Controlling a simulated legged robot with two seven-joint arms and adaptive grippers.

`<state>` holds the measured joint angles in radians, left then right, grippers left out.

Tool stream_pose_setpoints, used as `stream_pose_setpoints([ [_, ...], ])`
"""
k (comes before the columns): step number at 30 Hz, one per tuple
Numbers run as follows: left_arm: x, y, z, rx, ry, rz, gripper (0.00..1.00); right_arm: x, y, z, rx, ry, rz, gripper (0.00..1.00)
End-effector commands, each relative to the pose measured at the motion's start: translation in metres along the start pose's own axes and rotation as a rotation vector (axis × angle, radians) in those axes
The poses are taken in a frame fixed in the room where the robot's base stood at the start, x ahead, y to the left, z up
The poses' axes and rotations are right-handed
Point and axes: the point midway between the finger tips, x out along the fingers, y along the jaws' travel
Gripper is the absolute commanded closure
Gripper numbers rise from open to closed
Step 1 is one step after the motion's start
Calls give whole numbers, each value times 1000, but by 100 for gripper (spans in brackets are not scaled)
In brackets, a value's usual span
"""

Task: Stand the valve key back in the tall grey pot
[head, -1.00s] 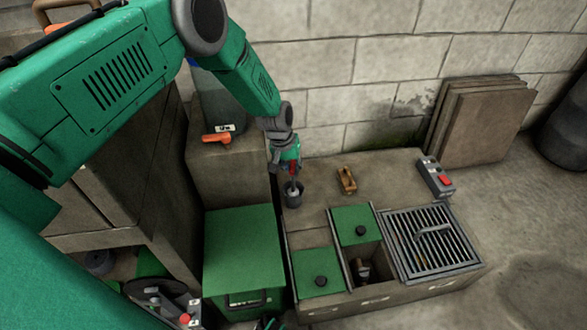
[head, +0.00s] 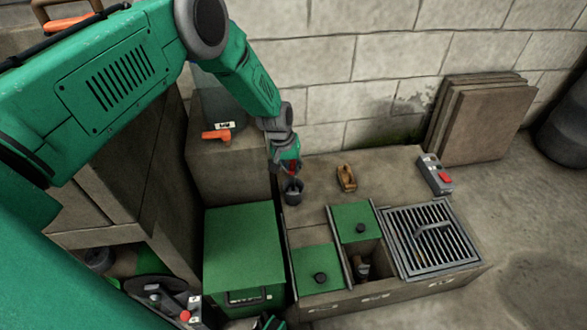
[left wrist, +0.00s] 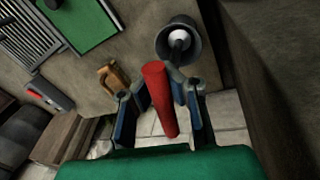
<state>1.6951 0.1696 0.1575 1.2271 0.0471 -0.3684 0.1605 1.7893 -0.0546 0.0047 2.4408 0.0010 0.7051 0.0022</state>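The tall grey pot (head: 293,192) stands on the concrete ledge near its left end. It shows from above in the left wrist view (left wrist: 161,42), with a pale rounded piece in its mouth. My left gripper (head: 290,167) is just above the pot. In the left wrist view its fingers (left wrist: 158,80) close around the red handle of the valve key (left wrist: 160,100). The key's pale lower part seems to reach into the pot's mouth; its depth inside is hidden. A small green and dark piece at the head view's bottom edge may be my right gripper (head: 270,322).
A brown wooden-looking block (head: 346,178) lies right of the pot. Beyond are a grey box with a red button (head: 436,175), a grating (head: 430,240) and green lids (head: 318,270). A green box (head: 243,250) stands in front; the block wall (head: 400,60) is behind.

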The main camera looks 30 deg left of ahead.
Motion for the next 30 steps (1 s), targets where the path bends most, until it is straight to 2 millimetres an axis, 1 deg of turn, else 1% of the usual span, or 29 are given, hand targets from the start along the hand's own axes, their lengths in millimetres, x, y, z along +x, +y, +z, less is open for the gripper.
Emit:
stream_pose_setpoints([
  [30,15,-3,1,0,0,0,100,0,0,0,0,0,0,60],
])
